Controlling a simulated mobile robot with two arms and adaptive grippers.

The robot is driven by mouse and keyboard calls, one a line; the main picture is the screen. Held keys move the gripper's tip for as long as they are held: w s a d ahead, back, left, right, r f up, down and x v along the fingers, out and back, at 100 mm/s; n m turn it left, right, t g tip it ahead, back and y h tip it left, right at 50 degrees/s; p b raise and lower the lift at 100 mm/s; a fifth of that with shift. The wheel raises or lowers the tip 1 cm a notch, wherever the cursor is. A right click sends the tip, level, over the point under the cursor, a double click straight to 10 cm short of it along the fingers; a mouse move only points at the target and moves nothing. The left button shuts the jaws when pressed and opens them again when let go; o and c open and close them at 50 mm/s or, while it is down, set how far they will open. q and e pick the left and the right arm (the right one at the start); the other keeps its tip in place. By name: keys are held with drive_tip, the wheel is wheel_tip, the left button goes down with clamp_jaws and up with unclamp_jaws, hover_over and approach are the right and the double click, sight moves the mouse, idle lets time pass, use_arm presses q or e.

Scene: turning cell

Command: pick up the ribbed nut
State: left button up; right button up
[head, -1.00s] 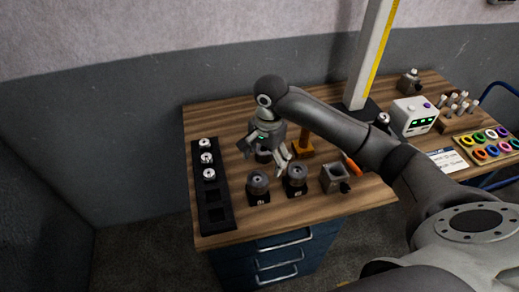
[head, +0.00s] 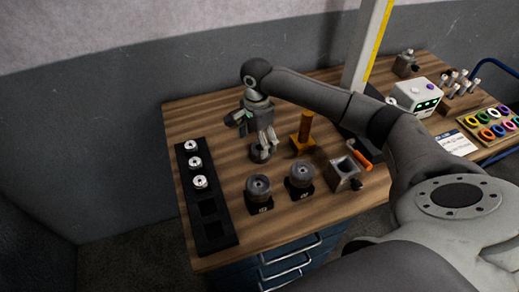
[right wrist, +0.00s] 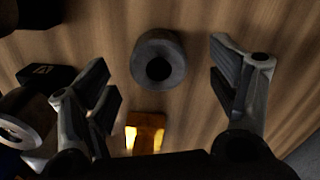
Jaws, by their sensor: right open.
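A dark grey round part with a central hole, which I take to be the ribbed nut (head: 260,154), stands on the wooden table behind two parts on black stands. It also shows in the right wrist view (right wrist: 158,60), upper middle; its ribs are too dark to make out. My right gripper (head: 263,138) points down just above it, partly covering it in the head view. In the right wrist view the right gripper (right wrist: 172,75) is open and empty, its fingers apart with the nut between them in the picture. I cannot tell the exact height gap. My left gripper is not in view.
Two grey round parts (head: 258,187) (head: 300,174) sit on black stands in front. An orange post stand (head: 303,136) is close right of the nut. A black tray (head: 212,232) with three silver pieces lies left. A square block (head: 345,173) and orange-handled tool (head: 361,152) lie right.

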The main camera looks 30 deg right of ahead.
drive_tip(key=f, duration=0.1)
drive_tip(key=d+f+p, duration=0.1)
drive_tip(key=f, duration=0.1)
drive_tip(key=shift+s+f, duration=0.15)
drive_tip(key=shift+f, duration=0.65)
drive_tip(key=shift+a, duration=0.1)
drive_tip(key=shift+c, duration=1)
drive_tip(key=c, duration=0.5)
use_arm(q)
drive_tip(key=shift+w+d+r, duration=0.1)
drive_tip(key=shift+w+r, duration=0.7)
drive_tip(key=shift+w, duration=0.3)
use_arm(e)
drive_tip(key=c, duration=0.5)
